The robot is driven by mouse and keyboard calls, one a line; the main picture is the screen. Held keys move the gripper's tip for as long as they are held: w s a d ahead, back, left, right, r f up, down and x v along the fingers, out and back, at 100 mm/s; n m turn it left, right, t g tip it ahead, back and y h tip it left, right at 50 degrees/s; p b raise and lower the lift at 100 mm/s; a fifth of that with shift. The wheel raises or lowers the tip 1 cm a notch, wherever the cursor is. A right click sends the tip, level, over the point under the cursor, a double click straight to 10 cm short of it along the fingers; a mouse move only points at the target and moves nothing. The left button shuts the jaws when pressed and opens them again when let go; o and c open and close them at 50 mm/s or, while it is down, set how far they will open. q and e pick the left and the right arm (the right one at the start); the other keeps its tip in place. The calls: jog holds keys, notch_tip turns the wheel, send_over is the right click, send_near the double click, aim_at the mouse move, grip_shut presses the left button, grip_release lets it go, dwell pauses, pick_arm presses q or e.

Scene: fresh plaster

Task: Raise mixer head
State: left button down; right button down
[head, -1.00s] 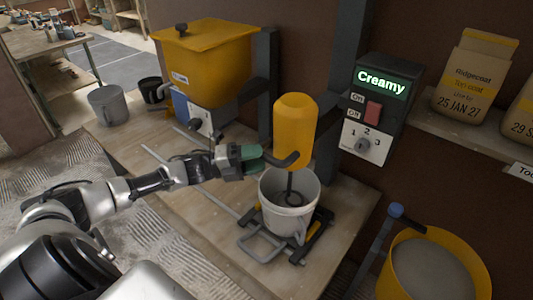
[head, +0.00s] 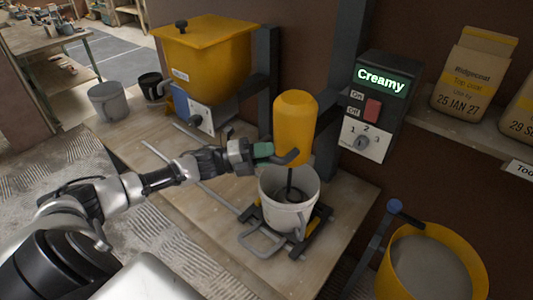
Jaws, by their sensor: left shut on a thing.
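The yellow mixer head (head: 295,128) hangs upright above a white bucket (head: 288,213), with its dark shaft going down into the bucket. A dark handle (head: 291,157) sticks out to the left from the mixer head's lower part. My left gripper (head: 264,152) is shut on this handle, and its fingers hide part of it. The bucket stands on a metal carrier on the bench. The control box (head: 385,103) to the right reads "Creamy", with a red switch and a dial marked 1, 2, 3. My right gripper is not in view.
A yellow hopper (head: 208,62) stands behind on the bench (head: 180,145), with a grey bucket (head: 108,101) and a black pot to its left. A yellow tub (head: 433,272) is at the lower right. Bags (head: 472,75) stand on a shelf at the right.

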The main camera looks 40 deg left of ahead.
pick_arm(q)
notch_tip(320, 180, up, 19)
jog(key=p, duration=0.9)
jog(key=shift+r, duration=0.15)
jog(key=c, duration=1.1)
grip_release()
jog(key=shift+c, duration=0.2)
jog(key=shift+o, duration=0.9)
